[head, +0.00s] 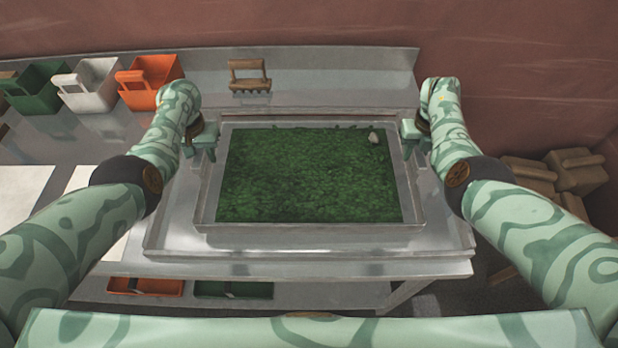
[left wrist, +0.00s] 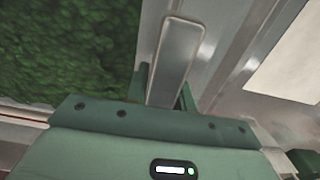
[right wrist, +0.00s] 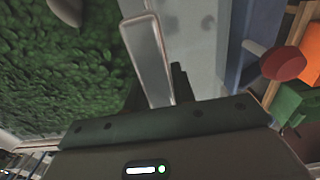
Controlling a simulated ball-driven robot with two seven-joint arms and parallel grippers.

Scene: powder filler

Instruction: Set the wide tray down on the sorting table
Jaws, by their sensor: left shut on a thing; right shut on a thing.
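The wide tray (head: 305,234) is a shallow metal tray filled with green leafy matter, with one pale lump (head: 373,138) near its far right corner. It looks level over the metal sorting table (head: 178,228); I cannot tell whether its underside touches the top. My left gripper (head: 205,142) is shut on the tray's left handle, a metal strip in the left wrist view (left wrist: 172,65). My right gripper (head: 411,133) is shut on the right handle, which shows in the right wrist view (right wrist: 148,60). The fingertips are partly hidden.
Green (head: 35,88), white (head: 88,85) and orange (head: 148,80) scoop-like bins stand at the back left. A brown handled tool (head: 249,75) lies behind the tray. Brown blocks (head: 575,170) are at the right. An orange tray (head: 146,287) sits on the lower shelf.

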